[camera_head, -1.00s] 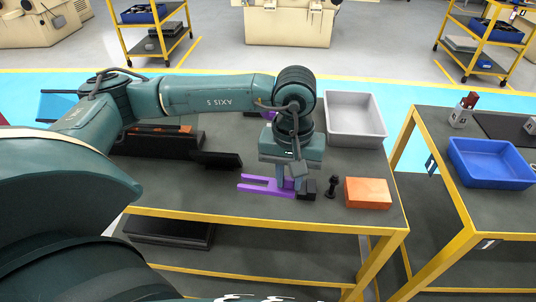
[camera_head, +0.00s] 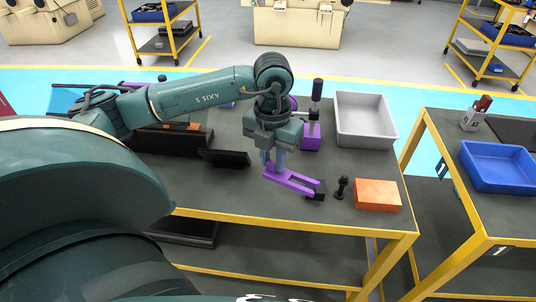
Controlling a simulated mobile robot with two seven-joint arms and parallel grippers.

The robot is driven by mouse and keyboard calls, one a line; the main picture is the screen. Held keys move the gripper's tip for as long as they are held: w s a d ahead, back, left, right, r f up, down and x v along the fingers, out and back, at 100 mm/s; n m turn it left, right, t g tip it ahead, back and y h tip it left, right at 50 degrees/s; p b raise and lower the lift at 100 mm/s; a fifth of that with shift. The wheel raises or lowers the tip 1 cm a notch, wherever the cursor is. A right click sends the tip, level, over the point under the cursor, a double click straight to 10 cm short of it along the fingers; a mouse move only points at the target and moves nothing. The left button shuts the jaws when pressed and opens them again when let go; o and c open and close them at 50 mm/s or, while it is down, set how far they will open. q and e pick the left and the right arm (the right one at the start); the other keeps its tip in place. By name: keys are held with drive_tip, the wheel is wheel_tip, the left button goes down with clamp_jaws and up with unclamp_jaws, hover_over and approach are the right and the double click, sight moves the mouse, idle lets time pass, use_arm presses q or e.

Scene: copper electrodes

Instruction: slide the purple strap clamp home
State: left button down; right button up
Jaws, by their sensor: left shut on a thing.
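The purple strap clamp (camera_head: 290,181) is a flat slotted bar near the middle of the front table. My left gripper (camera_head: 274,162) points down and is shut on its left end. The clamp slants down to the right in the picture. Its right end is at a small black block (camera_head: 317,194); I cannot tell whether they touch or whether the clamp is around the block. The fingertips are partly hidden by the clamp. My right gripper is not in view.
A black bolt-like post (camera_head: 342,187) and an orange block (camera_head: 377,195) stand just right. Behind are a purple holder (camera_head: 310,140) with a black-handled tool (camera_head: 316,98) and a grey bin (camera_head: 365,136). A black stand (camera_head: 225,158) is left. The tabletop in front is clear.

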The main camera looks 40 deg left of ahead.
sight(291, 175)
use_arm(q)
drive_tip(key=n, duration=0.2)
drive_tip(key=a+n, duration=0.1)
drive_tip(key=n, duration=0.1)
drive_tip(key=shift+a, duration=0.1)
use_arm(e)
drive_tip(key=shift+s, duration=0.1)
use_arm(q)
drive_tip(key=shift+f, duration=0.1)
drive_tip(key=shift+w+d+f+b, duration=0.35)
drive_tip(key=shift+d+f+b, duration=0.05)
drive_tip(key=shift+d+b, duration=0.1)
drive_tip(key=shift+w+d+f+b, duration=0.25)
drive_tip(key=shift+w+d+f, duration=0.15)
drive_tip(key=shift+d, duration=0.15)
drive_tip(key=shift+w+d+f+b, duration=0.25)
drive_tip(key=shift+d+f, duration=0.15)
drive_tip(key=shift+d, duration=0.15)
drive_tip(key=shift+w+d+f, duration=0.2)
drive_tip(key=shift+d+f, duration=0.05)
drive_tip(key=shift+d, duration=0.1)
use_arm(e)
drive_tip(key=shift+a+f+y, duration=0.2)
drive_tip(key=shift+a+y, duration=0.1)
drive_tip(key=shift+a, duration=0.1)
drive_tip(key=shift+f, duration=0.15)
